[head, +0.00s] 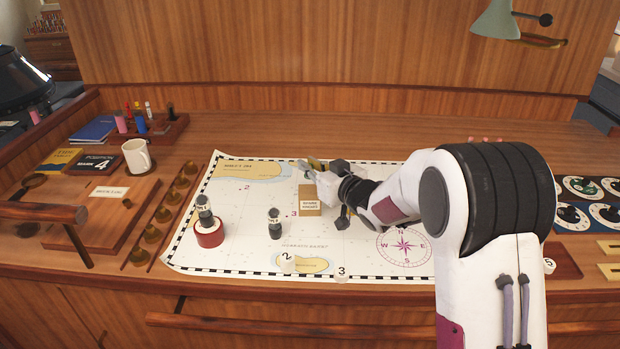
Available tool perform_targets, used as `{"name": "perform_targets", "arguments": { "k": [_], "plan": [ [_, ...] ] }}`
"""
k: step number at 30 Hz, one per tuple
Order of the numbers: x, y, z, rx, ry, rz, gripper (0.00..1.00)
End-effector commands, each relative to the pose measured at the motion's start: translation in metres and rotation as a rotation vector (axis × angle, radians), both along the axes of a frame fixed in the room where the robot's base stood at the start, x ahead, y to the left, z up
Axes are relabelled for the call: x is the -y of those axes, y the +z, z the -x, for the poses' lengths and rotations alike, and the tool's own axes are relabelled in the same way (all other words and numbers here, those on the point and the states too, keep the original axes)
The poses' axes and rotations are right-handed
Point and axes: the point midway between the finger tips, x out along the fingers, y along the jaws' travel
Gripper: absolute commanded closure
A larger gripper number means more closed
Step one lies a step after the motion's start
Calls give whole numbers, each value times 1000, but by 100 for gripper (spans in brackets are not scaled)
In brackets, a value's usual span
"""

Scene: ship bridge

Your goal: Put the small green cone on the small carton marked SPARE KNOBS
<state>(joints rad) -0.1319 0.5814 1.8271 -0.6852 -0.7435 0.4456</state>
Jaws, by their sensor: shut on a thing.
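The small carton (308,193) is brown, with a label that reads SPARE KNOBS, and stands on the chart right of the middle. My gripper (313,166) is just behind and above the carton in the picture, its fingers pointing left. It is shut on a small olive-green thing (316,162), which I take for the small green cone. The fingers hide much of it, so its full shape does not show. No other green cone is in view. I cannot tell the exact height of the gripper over the chart.
On the chart (240,240), a dark piece stands on a red round base (209,236) and another dark labelled piece (274,224) stands left of the carton. White numbered markers (341,272) lie near the front edge. A white mug (137,156) stands at left. My arm covers the right side.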

Motion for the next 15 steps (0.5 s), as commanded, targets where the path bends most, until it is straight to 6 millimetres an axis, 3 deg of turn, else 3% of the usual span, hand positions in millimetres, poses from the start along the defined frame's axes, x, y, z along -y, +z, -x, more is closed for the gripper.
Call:
{"name": "perform_targets", "arguments": {
  "k": [6,15],
  "plan": [
    [0,-4,0,-1,0,0,100],
    [0,-33,0,-3,0,-1,100]
  ]
}}
